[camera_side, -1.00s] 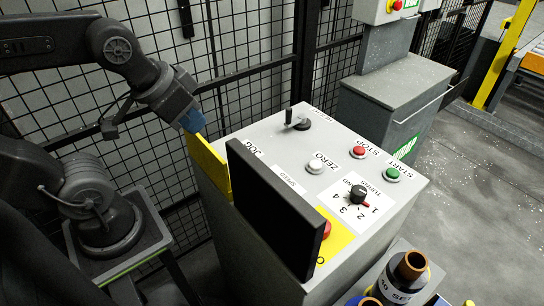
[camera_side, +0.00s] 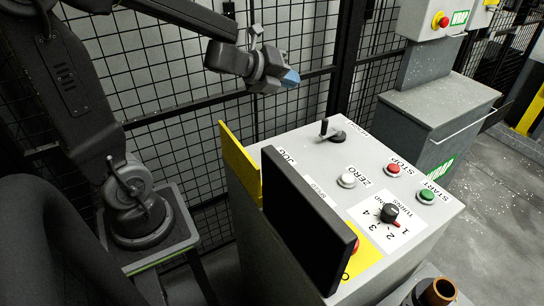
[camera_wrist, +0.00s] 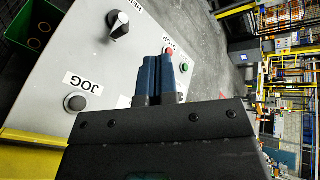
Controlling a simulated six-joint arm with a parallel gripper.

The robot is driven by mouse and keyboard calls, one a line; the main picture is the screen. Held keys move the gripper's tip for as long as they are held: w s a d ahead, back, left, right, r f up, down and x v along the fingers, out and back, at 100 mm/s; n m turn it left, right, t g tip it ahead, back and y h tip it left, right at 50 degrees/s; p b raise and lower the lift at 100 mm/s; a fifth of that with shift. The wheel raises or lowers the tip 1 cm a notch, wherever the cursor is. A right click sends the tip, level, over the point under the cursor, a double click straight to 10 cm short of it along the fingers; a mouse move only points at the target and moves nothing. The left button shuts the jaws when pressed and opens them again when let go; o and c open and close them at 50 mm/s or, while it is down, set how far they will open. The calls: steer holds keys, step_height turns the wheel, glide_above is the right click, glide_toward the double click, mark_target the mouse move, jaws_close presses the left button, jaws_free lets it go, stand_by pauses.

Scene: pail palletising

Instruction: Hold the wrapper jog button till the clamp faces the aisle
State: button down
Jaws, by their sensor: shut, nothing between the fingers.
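The grey control console (camera_side: 300,150) stands in the middle of the side view. Its JOG label (camera_side: 287,156) shows beside a yellow plate (camera_side: 240,160); the button itself is hidden there behind a black upright panel (camera_side: 308,220). In the wrist view, the round dark jog button (camera_wrist: 76,102) sits beside its label (camera_wrist: 83,83), left of my fingers. My gripper (camera_side: 290,78) is in the air above the console's far edge. Its blue fingers (camera_wrist: 157,78) are shut and empty, apart from the button. I cannot make out the clamp.
The console top also holds a black lever switch (camera_side: 335,134), a white ZERO button (camera_side: 347,180), a red STOP button (camera_side: 394,170), a green START button (camera_side: 427,195) and a TURNS knob (camera_side: 389,213). Mesh fencing (camera_side: 170,80) stands behind. A grey cabinet (camera_side: 440,105) stands behind right.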

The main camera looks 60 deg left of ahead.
steer(key=s+f+m+g+h, duration=0.4)
steer(key=f+m, duration=0.5)
steer(key=m, duration=0.3)
steer(key=a+g+h, duration=0.1)
steer(key=g, duration=0.1)
steer(key=shift+s+g+h, duration=0.15)
steer(key=shift+g+h, duration=0.25)
steer(key=shift+d, duration=0.1)
steer(key=shift+f, duration=4.35)
steer(key=shift+f, duration=0.4)
